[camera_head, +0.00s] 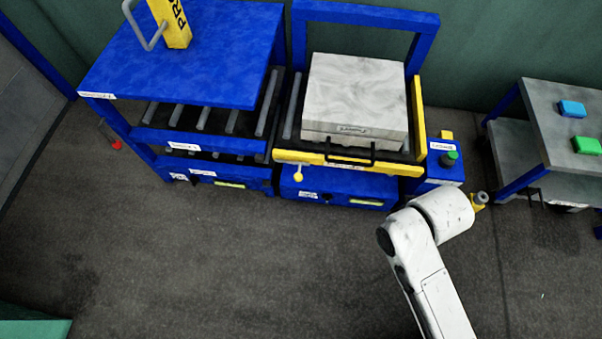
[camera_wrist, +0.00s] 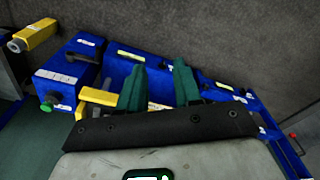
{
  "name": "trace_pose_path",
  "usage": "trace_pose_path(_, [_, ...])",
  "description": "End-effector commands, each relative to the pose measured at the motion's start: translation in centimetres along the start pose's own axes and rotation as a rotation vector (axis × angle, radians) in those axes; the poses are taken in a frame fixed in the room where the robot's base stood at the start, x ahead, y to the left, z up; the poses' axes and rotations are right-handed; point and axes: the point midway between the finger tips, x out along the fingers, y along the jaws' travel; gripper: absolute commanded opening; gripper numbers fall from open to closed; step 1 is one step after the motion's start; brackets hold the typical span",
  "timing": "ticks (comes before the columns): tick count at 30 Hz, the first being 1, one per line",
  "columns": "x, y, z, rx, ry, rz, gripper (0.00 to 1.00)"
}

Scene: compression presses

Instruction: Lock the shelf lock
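The shelf is a roller tray with a yellow front bar (camera_head: 335,163) and a black handle, carrying a grey sample block (camera_head: 355,95). A small yellow knob (camera_head: 298,175) hangs below the bar's left end; it may be the shelf lock, but I cannot tell its state. A red-tipped lever (camera_head: 115,144) sticks out at the left press's side; a similar red tip shows in the wrist view (camera_wrist: 293,136). My gripper (camera_wrist: 160,68) has two green fingers, apart and empty, seen before the blue press. In the head view my arm hides the gripper.
A blue control box with a green button (camera_head: 449,158) stands right of the tray; the button also shows in the wrist view (camera_wrist: 54,103). A grey table (camera_head: 550,95) with blue and green pieces is at the right. The floor in front is clear.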

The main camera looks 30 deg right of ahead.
Motion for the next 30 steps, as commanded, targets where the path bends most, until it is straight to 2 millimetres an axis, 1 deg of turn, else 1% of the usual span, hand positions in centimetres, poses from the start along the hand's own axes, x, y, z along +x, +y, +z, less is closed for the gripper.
trace_pose_path(1, [1.2, -0.1, -0.2, 0.011, -0.004, -0.024, 0.28])
trace_pose_path(2, [1.9, -0.2, -0.4, 0.019, -0.007, -0.046, 0.26])
trace_pose_path(5, [5.2, -0.8, -1.3, 0.059, -0.013, -0.150, 0.16])
trace_pose_path(6, [6.7, -1.1, -1.7, 0.081, -0.014, -0.203, 0.12])
trace_pose_path(10, [11.2, -2.0, -3.7, 0.166, 0.003, -0.397, 0.00])
trace_pose_path(12, [13.1, -2.2, -4.9, 0.218, 0.025, -0.503, 0.00])
trace_pose_path(15, [15.3, -2.3, -6.9, 0.299, 0.070, -0.655, 0.00])
trace_pose_path(18, [16.9, -1.8, -9.0, 0.386, 0.133, -0.805, 0.00])
trace_pose_path(21, [17.8, -0.7, -11.2, 0.475, 0.211, -0.946, 0.00])
trace_pose_path(25, [18.1, 1.2, -13.7, 0.574, 0.316, -1.096, 0.00])
trace_pose_path(30, [17.7, 3.5, -15.6, 0.659, 0.418, -1.218, 0.00])
